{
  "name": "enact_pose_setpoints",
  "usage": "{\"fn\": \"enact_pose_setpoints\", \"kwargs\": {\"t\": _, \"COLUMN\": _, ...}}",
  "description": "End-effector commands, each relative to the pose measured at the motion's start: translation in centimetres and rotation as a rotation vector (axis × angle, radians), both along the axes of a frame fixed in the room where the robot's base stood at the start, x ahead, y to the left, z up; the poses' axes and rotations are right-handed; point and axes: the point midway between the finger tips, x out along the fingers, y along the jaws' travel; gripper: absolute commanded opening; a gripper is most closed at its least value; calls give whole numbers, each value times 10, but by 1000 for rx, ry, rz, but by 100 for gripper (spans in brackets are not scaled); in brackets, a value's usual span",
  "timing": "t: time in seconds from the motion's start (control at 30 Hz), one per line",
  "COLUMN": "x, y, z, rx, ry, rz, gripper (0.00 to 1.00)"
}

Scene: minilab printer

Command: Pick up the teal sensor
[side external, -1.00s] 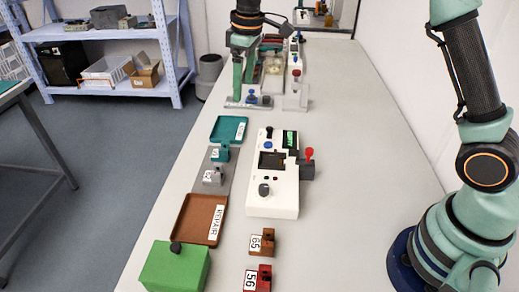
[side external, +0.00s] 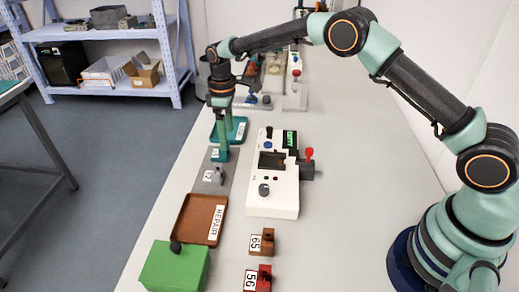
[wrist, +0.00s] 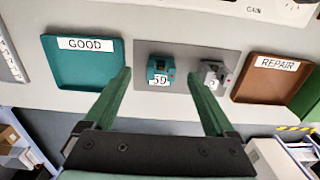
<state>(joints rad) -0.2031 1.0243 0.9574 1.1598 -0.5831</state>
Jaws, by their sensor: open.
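The teal sensor (side external: 219,155), a small block labelled 59 in the wrist view (wrist: 160,70), sits on a grey plate (wrist: 185,55). My gripper (side external: 222,142) points down at the teal sensor in the side view, and its fingers partly hide it. In the wrist view my open gripper (wrist: 160,75) has one finger on each side of the sensor, with gaps on both sides. The right fingertip appears between the teal sensor and a grey sensor (wrist: 213,75). The exact height of the fingertips above the plate is hard to tell.
The teal GOOD tray (wrist: 84,70) and brown REPAIR tray (wrist: 270,85) flank the plate. A white tester (side external: 270,190) stands to the right. A green box (side external: 175,268) and two numbered blocks, brown (side external: 262,242) and red (side external: 258,278), lie at the front.

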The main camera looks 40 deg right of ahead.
Motion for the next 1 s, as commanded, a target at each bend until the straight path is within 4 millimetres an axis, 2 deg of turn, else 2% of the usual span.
{"fn": "enact_pose_setpoints", "kwargs": {"t": 0.17, "x": 0, "y": 2, "z": -15, "rx": 0, "ry": 3, "rz": 0, "gripper": 90}}
{"fn": "enact_pose_setpoints", "kwargs": {"t": 0.4, "x": 1, "y": 5, "z": -48, "rx": -1, "ry": 2, "rz": -1, "gripper": 90}}
{"fn": "enact_pose_setpoints", "kwargs": {"t": 0.73, "x": 2, "y": 5, "z": -54, "rx": 1, "ry": -1, "rz": -1, "gripper": 90}}
{"fn": "enact_pose_setpoints", "kwargs": {"t": 0.77, "x": 2, "y": 5, "z": -54, "rx": 1, "ry": -1, "rz": -1, "gripper": 82}}
{"fn": "enact_pose_setpoints", "kwargs": {"t": 0.8, "x": 2, "y": 5, "z": -54, "rx": 0, "ry": 0, "rz": -1, "gripper": 67}}
{"fn": "enact_pose_setpoints", "kwargs": {"t": 0.97, "x": 2, "y": 5, "z": -54, "rx": 0, "ry": 0, "rz": -1, "gripper": 6}}
{"fn": "enact_pose_setpoints", "kwargs": {"t": 1.0, "x": 2, "y": 5, "z": -54, "rx": 0, "ry": 0, "rz": -1, "gripper": 0}}
